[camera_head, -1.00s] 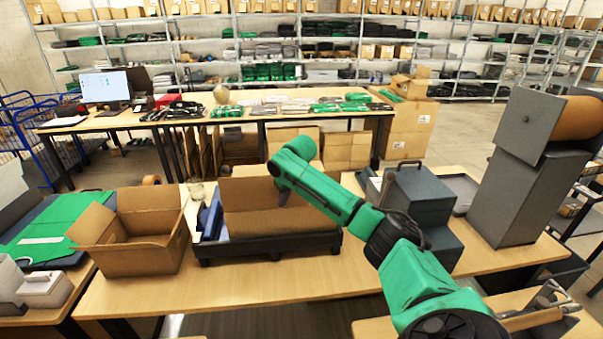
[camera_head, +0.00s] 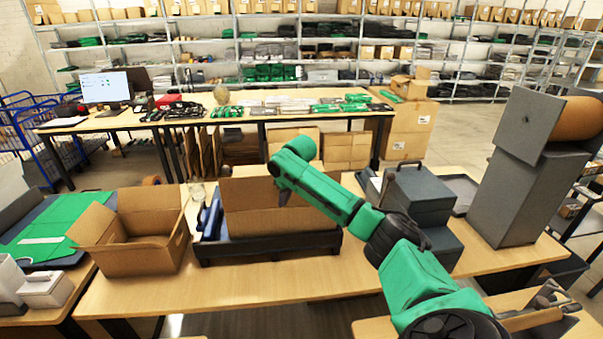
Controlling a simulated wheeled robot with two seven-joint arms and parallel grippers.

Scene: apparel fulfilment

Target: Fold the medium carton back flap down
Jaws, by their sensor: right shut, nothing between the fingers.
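An open brown carton (camera_head: 284,223) sits in a dark tray (camera_head: 262,246) in the middle of the front table. Its back flap (camera_head: 245,192) stands up at the far side, partly hidden by my right arm. Another open brown carton (camera_head: 165,258) stands left of the tray, with its flaps spread outward. I cannot tell by a label which carton is the medium one. My right gripper (camera_head: 283,198) is shut and empty, pointing down at the back flap of the tray's carton. Whether it touches the flap is unclear. My left gripper is not in view.
A grey box with a handle (camera_head: 418,190) and a tall grey machine with a brown roll (camera_head: 518,190) stand to the right. The front strip of the table (camera_head: 230,291) is bare.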

